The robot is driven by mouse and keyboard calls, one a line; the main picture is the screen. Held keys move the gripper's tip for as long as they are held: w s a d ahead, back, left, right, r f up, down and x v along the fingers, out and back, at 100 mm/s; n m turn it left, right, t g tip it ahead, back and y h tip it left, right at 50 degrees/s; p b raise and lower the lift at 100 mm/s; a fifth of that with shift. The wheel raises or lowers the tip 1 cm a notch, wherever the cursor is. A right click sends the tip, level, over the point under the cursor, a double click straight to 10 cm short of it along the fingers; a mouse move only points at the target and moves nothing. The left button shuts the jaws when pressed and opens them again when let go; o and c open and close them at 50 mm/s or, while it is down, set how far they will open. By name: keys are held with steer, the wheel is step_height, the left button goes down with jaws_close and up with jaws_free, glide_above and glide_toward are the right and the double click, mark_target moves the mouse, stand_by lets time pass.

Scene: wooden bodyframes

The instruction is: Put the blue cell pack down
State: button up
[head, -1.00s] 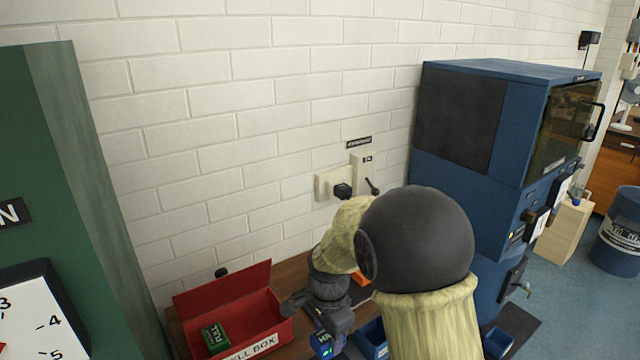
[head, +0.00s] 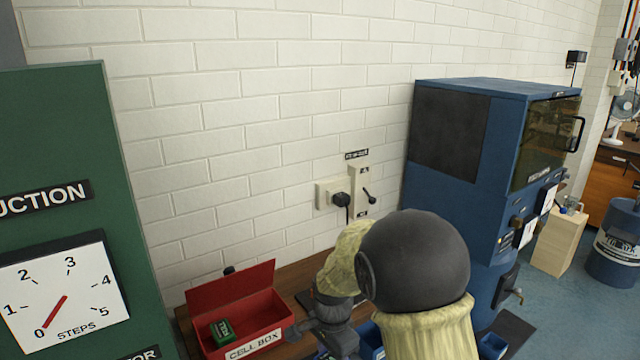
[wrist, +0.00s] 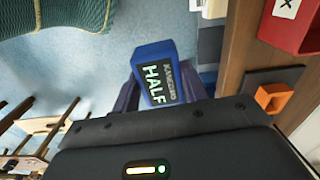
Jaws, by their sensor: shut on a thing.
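In the wrist view the blue cell pack (wrist: 158,75), with a label reading HALF, sits between the fingers of my gripper (wrist: 160,88). The gripper is shut on it. The pack appears to be held in the air, with the blue floor behind it and the bench edge to its right.
A red open cell box (head: 250,342) stands on the wooden bench (head: 290,280) with a green pack (head: 222,331) inside. A blue bin (head: 371,338) is beside my arm. An orange open block (wrist: 272,98) lies on a dark plate. A blue cabinet (head: 450,210) stands at the right.

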steer(key=shift+w+d+f+n, duration=0.4)
steer(key=shift+w+d+f, duration=0.15)
steer(key=shift+f, duration=0.2)
steer(key=w+d+f+n, duration=0.2)
steer(key=d+f+n, duration=0.2)
steer(key=d+f, duration=0.2)
steer(key=w+d+f+n, duration=0.2)
steer(key=d+f+n, duration=0.3)
steer(key=f, duration=0.4)
steer(key=shift+w+d+n, duration=0.3)
steer(key=shift+w+d, duration=0.1)
steer(key=s+f, duration=0.4)
steer(key=f, duration=0.1)
steer(key=shift+s+f, duration=0.15)
steer(key=shift+s, duration=0.05)
